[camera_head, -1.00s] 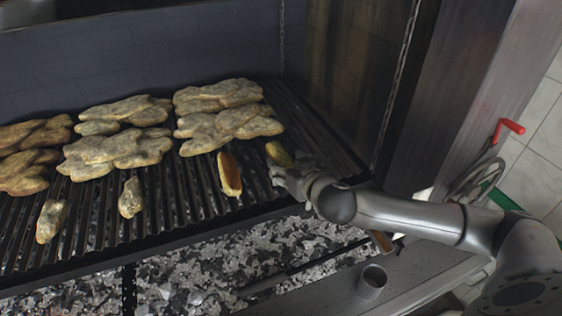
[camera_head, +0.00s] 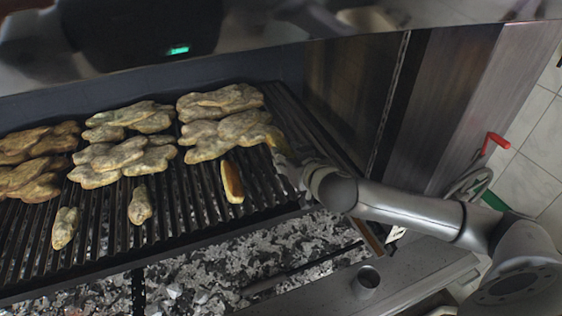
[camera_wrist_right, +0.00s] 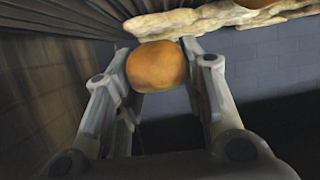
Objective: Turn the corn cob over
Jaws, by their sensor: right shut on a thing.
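My right gripper (camera_head: 288,160) is shut on a yellow-orange corn cob (camera_head: 276,140) at the right part of the grill grate. In the head view the cob overlaps the right end of a meat piece. In the right wrist view the cob (camera_wrist_right: 157,66) shows end-on between the two fingers (camera_wrist_right: 160,85), with an orange-brown face. Whether it touches the grate is hard to tell. My left gripper is not in view.
Several pale meat pieces (camera_head: 225,130) lie on the grate (camera_head: 190,200) behind and left. Two small browned oblong pieces (camera_head: 140,206) (camera_head: 65,228) lie nearer its front. Coals (camera_head: 220,260) lie below. A metal wall and chain (camera_head: 388,105) stand at right. A glossy dark surface crosses the top.

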